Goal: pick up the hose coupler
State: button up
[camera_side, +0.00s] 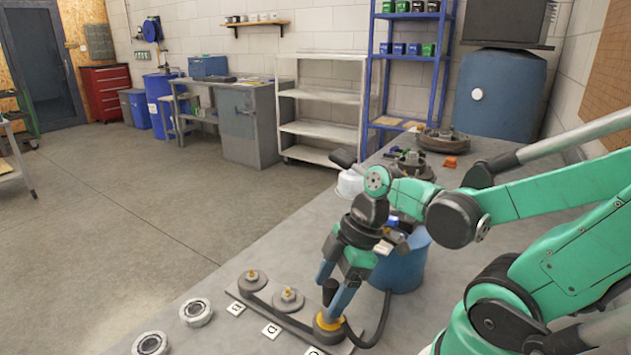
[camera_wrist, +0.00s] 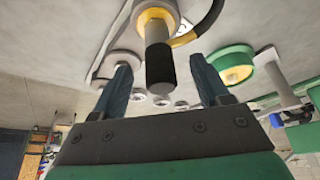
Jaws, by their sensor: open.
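The hose coupler (camera_wrist: 160,62) appears to be the upright piece with a black grip and grey neck, set in a yellow ring (camera_wrist: 155,18) with a black hose (camera_wrist: 208,22) curving off. In the side view its black grip (camera_side: 329,288) stands above the yellow ring at the near end of a grey plate (camera_side: 262,300). My gripper (camera_side: 331,298) is open and points down over it. In the wrist view my two blue fingers (camera_wrist: 161,66) stand on either side of the grip, with a visible gap on each side. The lower part of the coupler is partly hidden by a finger in the side view.
Two grey round fittings (camera_side: 288,299) (camera_side: 252,279) sit on the plate, with small white labels beside it. Two loose metal rings (camera_side: 196,312) (camera_side: 150,344) lie to its left. A blue container (camera_side: 402,266) stands close behind my gripper. Brown-grey round parts (camera_side: 440,140) lie farther back.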

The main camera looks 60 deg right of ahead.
jog(key=shift+x, duration=1.05)
grip_shut()
